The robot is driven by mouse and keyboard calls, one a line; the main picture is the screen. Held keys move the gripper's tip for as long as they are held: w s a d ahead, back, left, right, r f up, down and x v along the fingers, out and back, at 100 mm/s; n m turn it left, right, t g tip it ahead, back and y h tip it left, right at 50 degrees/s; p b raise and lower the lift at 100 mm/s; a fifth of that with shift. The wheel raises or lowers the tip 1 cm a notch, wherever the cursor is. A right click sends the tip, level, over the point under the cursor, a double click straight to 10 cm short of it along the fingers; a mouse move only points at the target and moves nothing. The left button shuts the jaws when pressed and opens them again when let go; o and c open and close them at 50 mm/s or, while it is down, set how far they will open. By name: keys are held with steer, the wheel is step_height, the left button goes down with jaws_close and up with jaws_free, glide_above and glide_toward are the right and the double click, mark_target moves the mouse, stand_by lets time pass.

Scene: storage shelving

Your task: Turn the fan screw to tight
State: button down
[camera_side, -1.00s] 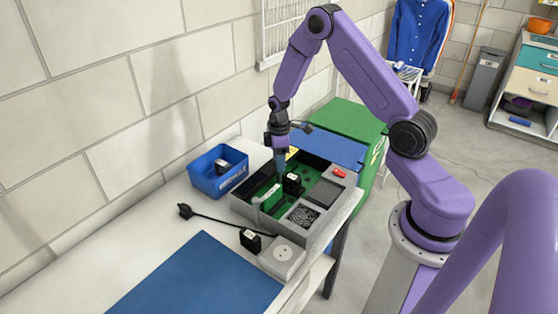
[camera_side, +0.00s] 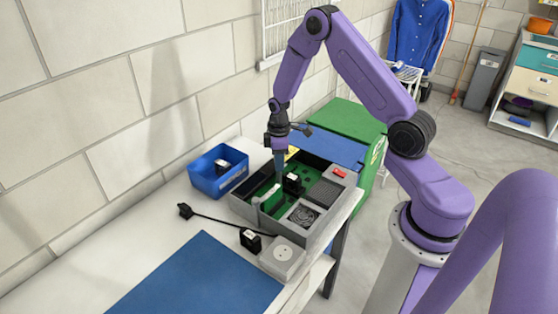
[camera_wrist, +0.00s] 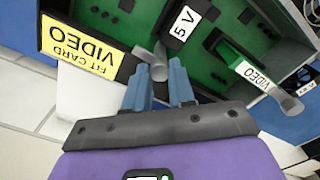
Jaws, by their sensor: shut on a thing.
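In the side view, my gripper (camera_side: 280,180) points straight down into the back left part of the grey open case (camera_side: 242,207); the screw is hidden there. The fan (camera_side: 303,215) sits at the case's front right corner. I cannot tell from the pictures how tight the screw is.
A yellow label (camera_wrist: 82,47) and a black 5 V block (camera_wrist: 180,25) are close to my fingers. A blue bin (camera_side: 218,170), a plug (camera_side: 250,240) and a socket box (camera_side: 282,257) stand around the case.

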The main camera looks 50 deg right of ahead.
steer(key=m, duration=0.8)
steer(key=shift+m, duration=0.3)
steer(key=m, duration=0.4)
steer(key=shift+m, duration=2.2)
steer(key=c, duration=0.9)
jaws_free()
steer(key=shift+c, duration=0.2)
steer(key=shift+r, duration=0.1)
step_height(320, 180, up, 17)
steer(key=shift+r, duration=0.15)
